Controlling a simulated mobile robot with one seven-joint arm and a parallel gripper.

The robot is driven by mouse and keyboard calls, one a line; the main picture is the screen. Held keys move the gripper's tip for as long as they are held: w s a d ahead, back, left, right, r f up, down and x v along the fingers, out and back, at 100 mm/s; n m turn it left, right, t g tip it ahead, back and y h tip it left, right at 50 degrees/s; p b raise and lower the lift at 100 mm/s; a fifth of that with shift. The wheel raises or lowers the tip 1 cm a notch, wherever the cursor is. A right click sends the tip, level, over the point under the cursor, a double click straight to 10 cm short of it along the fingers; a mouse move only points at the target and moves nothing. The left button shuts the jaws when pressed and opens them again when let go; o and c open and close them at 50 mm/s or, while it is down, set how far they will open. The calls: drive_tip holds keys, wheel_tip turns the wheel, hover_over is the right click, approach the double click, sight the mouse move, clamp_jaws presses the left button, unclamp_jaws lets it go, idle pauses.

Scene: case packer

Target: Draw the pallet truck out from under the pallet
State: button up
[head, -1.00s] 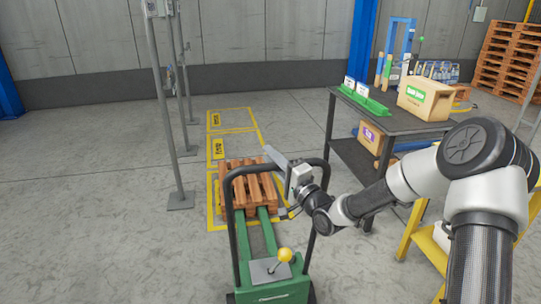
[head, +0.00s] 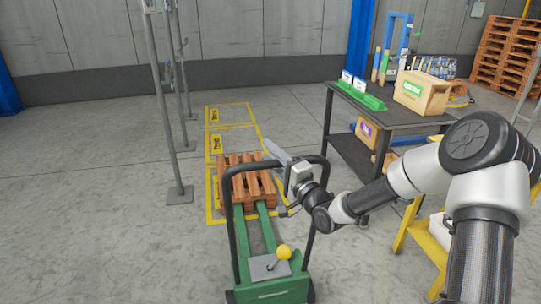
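The green pallet truck (head: 270,291) stands in front of me, with a black hoop handle and a yellow-knobbed lever (head: 283,253). Its two green forks run away from me to the wooden pallet (head: 247,182). Their far ends are hidden by the pallet, and a stretch of fork shows bare on the near side. The pallet carries no load. My gripper (head: 291,172) is at the upper right of the hoop handle. Its fingers are too small and partly hidden, so I cannot tell whether they are closed on the bar.
Yellow floor bays (head: 231,145) lie around and beyond the pallet. Grey posts (head: 178,150) stand to the left. A dark table (head: 400,118) with a box and green holders stands to the right, near a yellow step stool (head: 428,243). The left floor is clear.

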drive_tip(key=p+v, duration=0.2)
drive_tip(key=v, duration=1.5)
drive_tip(key=shift+s, duration=0.2)
drive_tip(key=shift+d, duration=0.15)
drive_tip(key=n+g+y+p, duration=0.1)
drive_tip(key=n+g+y, duration=0.4)
drive_tip(key=g, duration=0.1)
approach(278, 163)
drive_tip(key=x, duration=0.3)
drive_tip(key=b+x, duration=0.1)
drive_tip(key=x, duration=0.3)
drive_tip(key=w+f+b+x, duration=0.1)
drive_tip(key=x, duration=0.2)
drive_tip(key=shift+w+r, duration=0.1)
drive_tip(key=shift+w, duration=0.05)
clamp_jaws()
